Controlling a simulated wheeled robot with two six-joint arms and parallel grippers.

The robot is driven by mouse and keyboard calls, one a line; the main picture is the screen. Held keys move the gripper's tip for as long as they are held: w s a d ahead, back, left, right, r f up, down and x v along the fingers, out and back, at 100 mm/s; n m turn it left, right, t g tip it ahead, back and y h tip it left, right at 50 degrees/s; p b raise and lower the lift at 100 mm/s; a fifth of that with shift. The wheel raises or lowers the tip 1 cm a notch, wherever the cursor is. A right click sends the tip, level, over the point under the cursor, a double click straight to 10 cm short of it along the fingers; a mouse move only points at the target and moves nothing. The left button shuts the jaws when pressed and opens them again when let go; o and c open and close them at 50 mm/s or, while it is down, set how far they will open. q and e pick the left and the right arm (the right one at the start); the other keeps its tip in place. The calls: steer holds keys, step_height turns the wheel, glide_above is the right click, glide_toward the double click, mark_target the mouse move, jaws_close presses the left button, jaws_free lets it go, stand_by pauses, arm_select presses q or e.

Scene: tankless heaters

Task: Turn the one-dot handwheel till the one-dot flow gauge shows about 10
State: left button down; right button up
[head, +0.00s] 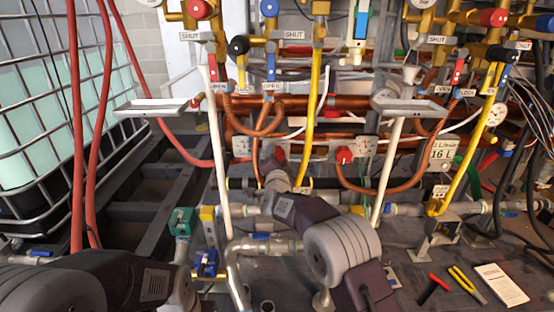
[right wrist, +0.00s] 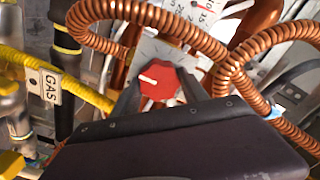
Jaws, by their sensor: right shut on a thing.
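My right gripper (right wrist: 158,90) is shut on a red handwheel (right wrist: 158,80) with a white pointer mark; one dark finger is on each side of it. A white flow gauge (right wrist: 193,8) sits just above the handwheel, cut off by the top edge, so its needle cannot be read. In the head view the right gripper (head: 280,160) reaches to the pipes, and its wrist hides most of the handwheel. A gauge plate (head: 241,146) shows to its left. I cannot make out dots marking either. My left arm is low at the left; its fingers cannot be made out.
A second red handwheel (head: 344,155) with its own gauge (head: 367,146) is to the right. Coiled copper hoses (right wrist: 250,60) loop close around my right gripper. White trays (head: 152,107) on posts stand in front.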

steer(key=shift+m, duration=0.3)
stand_by(0.4)
steer(key=o, duration=1.1)
steer(key=s+p, duration=0.2)
steer(key=s, duration=0.7)
